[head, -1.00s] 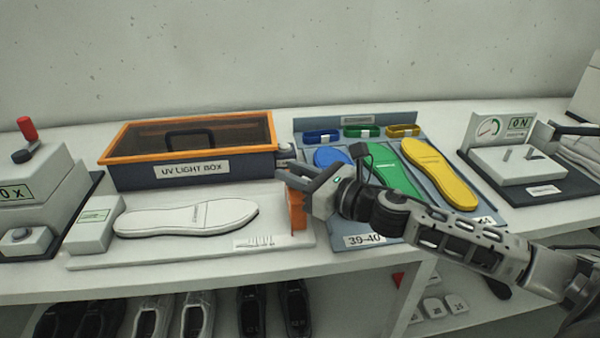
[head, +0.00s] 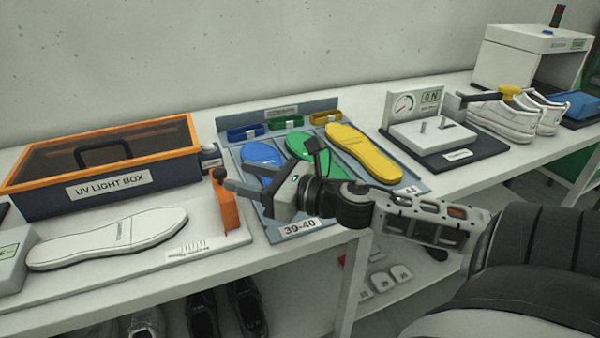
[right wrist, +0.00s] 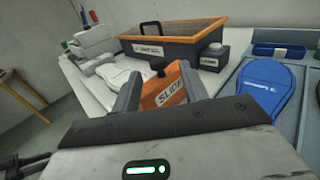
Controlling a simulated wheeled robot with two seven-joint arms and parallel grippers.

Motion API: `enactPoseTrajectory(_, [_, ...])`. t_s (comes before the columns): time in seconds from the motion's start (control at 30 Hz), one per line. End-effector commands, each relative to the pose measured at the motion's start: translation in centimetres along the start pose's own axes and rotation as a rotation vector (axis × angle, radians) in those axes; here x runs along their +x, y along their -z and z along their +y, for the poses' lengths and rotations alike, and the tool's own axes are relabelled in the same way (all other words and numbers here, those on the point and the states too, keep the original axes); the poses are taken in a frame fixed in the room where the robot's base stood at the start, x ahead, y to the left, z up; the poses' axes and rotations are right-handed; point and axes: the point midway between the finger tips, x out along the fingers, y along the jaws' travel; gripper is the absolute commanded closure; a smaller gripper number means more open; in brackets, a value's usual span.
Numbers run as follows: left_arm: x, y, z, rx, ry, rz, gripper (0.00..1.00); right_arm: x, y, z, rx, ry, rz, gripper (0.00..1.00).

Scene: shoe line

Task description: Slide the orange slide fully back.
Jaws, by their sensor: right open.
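The orange slide (head: 228,207) stands upright at the right end of a white measuring board (head: 140,270). A white sole (head: 105,240) lies on the board, apart from the slide. In the right wrist view the slide (right wrist: 166,86) carries the label "SLIDE" and a dark knob on top. My right gripper (head: 240,186) is at the top of the slide. Its open fingers (right wrist: 160,88) appear on both sides of the slide in the wrist view; I cannot tell whether they touch it. My left gripper is not in view.
The UV light box (head: 105,170) stands behind the board. A grey tray (head: 215,136) with blue, green and yellow insoles lies to the right. A gauge stand (head: 440,140) and white shoes (head: 505,118) are farther right. Shoes sit on a shelf below.

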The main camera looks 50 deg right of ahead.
Motion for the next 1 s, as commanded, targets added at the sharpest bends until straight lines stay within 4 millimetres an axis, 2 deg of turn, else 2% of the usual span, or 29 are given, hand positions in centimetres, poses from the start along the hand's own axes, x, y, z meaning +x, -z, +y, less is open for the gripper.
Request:
enactPoseTrajectory(0.53, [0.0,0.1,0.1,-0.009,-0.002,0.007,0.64,-9.1,0.1,-0.1,0.004,0.006,0.000,0.56])
enactPoseTrajectory(0.7, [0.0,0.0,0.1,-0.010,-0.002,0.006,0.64,-10.2,0.0,-0.1,-0.001,0.004,0.001,0.56])
enactPoseTrajectory(1.0, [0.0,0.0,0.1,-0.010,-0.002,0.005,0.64,-10.4,0.0,-0.1,-0.001,0.002,0.000,0.56])
